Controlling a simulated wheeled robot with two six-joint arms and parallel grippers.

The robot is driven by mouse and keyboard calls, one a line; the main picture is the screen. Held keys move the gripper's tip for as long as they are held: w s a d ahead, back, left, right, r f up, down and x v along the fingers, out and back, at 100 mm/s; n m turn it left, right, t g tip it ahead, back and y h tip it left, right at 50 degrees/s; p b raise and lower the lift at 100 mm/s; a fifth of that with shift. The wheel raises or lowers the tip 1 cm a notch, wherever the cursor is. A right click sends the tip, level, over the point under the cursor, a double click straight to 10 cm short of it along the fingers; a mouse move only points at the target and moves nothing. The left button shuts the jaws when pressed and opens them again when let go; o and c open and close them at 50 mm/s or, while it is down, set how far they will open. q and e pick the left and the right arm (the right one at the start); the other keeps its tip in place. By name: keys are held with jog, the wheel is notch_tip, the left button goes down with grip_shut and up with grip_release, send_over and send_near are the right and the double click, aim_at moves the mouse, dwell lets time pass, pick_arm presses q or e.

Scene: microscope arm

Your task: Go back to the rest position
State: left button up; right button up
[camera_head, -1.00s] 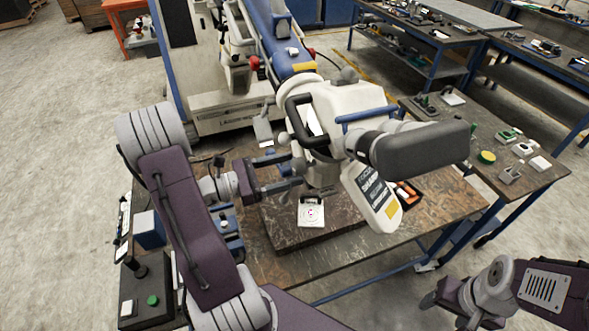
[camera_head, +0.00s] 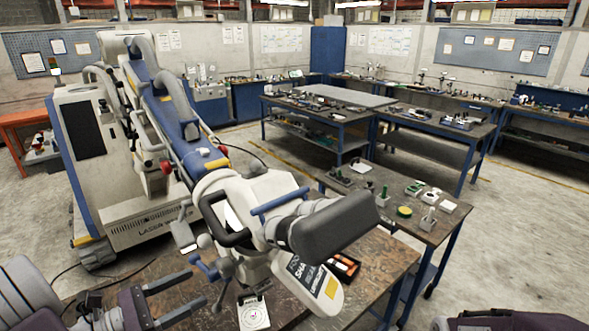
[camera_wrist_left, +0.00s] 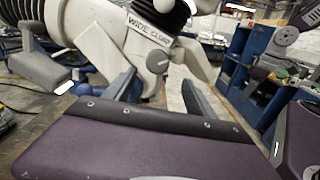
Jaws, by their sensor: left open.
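My left gripper (camera_head: 197,287) is at the lower left of the head view, above the brown workbench (camera_head: 385,262). Its two dark fingers are apart with nothing between them. A white microscope head (camera_head: 250,200) with a dark handle and a thick grey cylinder (camera_head: 335,228) stands to its right. In the left wrist view the open fingers (camera_wrist_left: 160,88) point towards the white microscope body (camera_wrist_left: 110,35). From these views I cannot tell how far apart they are. My right gripper is not in view; only part of my purple right arm shows at the lower right.
A white square plate (camera_head: 253,314) lies on the bench below the microscope head. A small black tray (camera_head: 344,268) lies right of it. A side table (camera_head: 440,232) with small parts stands to the right. Open floor (camera_head: 510,220) lies beyond it.

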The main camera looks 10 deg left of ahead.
pick_arm(q)
jog(key=s+d+f+m+g+y+b, duration=0.2)
jog(key=s+d+f+m+g, duration=0.2)
jog(key=d+f+m+g, duration=0.35)
jog(key=s+d+f+m+g+y+b, duration=0.2)
jog(key=s+d+f+m+g, duration=0.4)
jog(key=f, duration=0.3)
jog(key=w+f+m+t+y+b, duration=0.1)
jog(key=w+m+y, duration=0.4)
jog(key=m, duration=0.7)
notch_tip(320, 180, down, 3)
jog(key=y+b, duration=0.1)
jog(key=y, duration=0.1)
jog(key=shift+r+m+y, duration=0.15)
jog(key=shift+m+y, duration=0.2)
jog(key=shift+y, duration=0.05)
jog(key=shift+t, duration=0.25)
